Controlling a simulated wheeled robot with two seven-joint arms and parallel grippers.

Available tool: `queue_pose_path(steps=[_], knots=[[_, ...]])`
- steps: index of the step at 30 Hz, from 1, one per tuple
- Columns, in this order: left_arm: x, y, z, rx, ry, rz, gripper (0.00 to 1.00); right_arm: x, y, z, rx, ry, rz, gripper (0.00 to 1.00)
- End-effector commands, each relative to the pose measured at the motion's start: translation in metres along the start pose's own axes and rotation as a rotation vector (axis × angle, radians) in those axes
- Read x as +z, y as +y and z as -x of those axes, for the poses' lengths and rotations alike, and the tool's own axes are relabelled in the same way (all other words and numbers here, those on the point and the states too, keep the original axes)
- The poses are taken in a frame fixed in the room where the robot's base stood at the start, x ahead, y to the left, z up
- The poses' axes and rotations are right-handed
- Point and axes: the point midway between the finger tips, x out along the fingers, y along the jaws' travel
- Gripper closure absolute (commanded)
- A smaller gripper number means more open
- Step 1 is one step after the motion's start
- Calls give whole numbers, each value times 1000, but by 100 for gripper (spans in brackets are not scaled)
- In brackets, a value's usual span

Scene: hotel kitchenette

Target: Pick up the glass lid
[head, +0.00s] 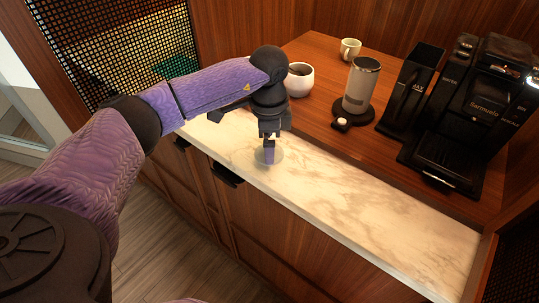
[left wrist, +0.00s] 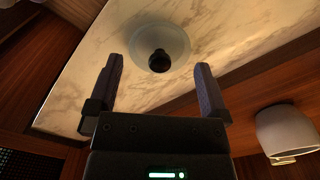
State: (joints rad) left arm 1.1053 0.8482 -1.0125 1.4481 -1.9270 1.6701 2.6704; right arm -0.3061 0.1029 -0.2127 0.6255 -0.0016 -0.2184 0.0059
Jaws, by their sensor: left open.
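The glass lid (left wrist: 178,38) is a round, see-through disc with a black knob (left wrist: 159,61) at its middle. It lies on the marble countertop, and in the head view its pale rim (head: 277,158) shows around my gripper. My left gripper (head: 269,150) points down over the lid. In the left wrist view the left gripper (left wrist: 159,80) is open, one finger on each side of the knob's line, with the knob just beyond the fingertips. Nothing is between the fingers. In the head view the knob is hidden behind the gripper. My right gripper is in neither view.
A white bowl-like cup (head: 300,82) stands on the wooden shelf behind the gripper. A mug (head: 349,50), a silver frother (head: 361,85) and a black coffee machine (head: 470,115) stand further right. The marble counter (head: 360,215) is clear to the right.

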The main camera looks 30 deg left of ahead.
Motion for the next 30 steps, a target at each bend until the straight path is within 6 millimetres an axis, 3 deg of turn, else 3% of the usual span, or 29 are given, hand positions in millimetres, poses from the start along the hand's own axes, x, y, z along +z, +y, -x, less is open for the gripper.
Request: queue_pose_path(steps=[1,3,8,18,25,30], knots=[[1,0,-15,4,-3,0,0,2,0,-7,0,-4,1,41],[1,0,-22,2,-2,0,0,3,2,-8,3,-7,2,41],[1,0,-21,0,1,-1,0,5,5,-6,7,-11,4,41],[0,0,-20,0,1,-2,64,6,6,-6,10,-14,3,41],[0,0,-15,0,2,-2,65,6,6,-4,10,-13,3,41],[0,0,29,-4,4,-1,65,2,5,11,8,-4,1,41]])
